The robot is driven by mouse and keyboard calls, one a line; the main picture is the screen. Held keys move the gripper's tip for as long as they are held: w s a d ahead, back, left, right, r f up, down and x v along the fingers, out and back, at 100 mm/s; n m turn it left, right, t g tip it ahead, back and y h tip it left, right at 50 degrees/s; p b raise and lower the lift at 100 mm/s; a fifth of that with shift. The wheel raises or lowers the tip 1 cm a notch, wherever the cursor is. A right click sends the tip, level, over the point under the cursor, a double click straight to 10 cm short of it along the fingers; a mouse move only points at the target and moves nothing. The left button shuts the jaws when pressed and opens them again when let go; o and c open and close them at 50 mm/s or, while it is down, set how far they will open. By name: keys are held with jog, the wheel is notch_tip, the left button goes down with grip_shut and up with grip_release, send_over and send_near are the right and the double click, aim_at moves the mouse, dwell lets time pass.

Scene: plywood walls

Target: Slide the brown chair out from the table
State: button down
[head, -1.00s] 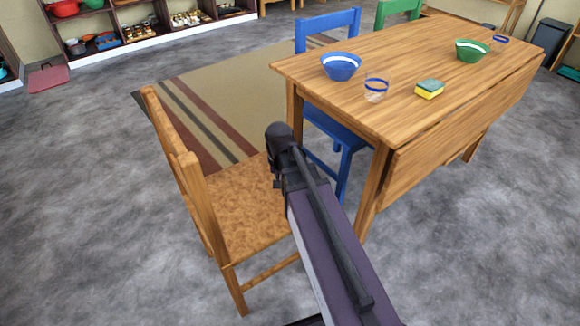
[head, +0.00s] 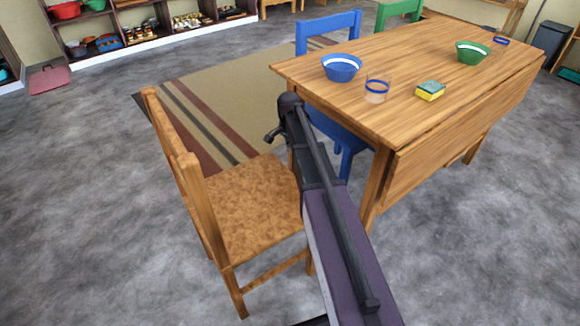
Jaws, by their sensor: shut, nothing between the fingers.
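The brown chair (head: 250,208) stands upright at the near left end of the wooden table (head: 420,75), with its backrest on the left and its seat toward the table. My arm reaches in from the bottom and hides the right edge of the seat. My gripper (head: 271,136) is shut and empty. In the picture it shows above the far edge of the seat, beside the table's left corner. I see no clear contact with the chair.
On the table are a blue bowl (head: 342,67), a glass (head: 376,90), a sponge (head: 430,91) and a green bowl (head: 472,52). A blue chair (head: 328,28) stands at the far side. A striped rug (head: 230,100) lies behind; grey floor is clear at left.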

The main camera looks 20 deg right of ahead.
aim_at(285, 167)
jog(key=shift+f, duration=0.15)
notch_tip(285, 167, down, 10)
jog(key=b, duration=1)
dwell(0.5)
jog(key=shift+s+a, duration=0.5)
jog(key=shift+a, duration=0.4)
jog(key=shift+r, duration=0.25)
notch_tip(285, 167, up, 10)
jog(key=p, duration=1)
jog(key=shift+f, duration=0.15)
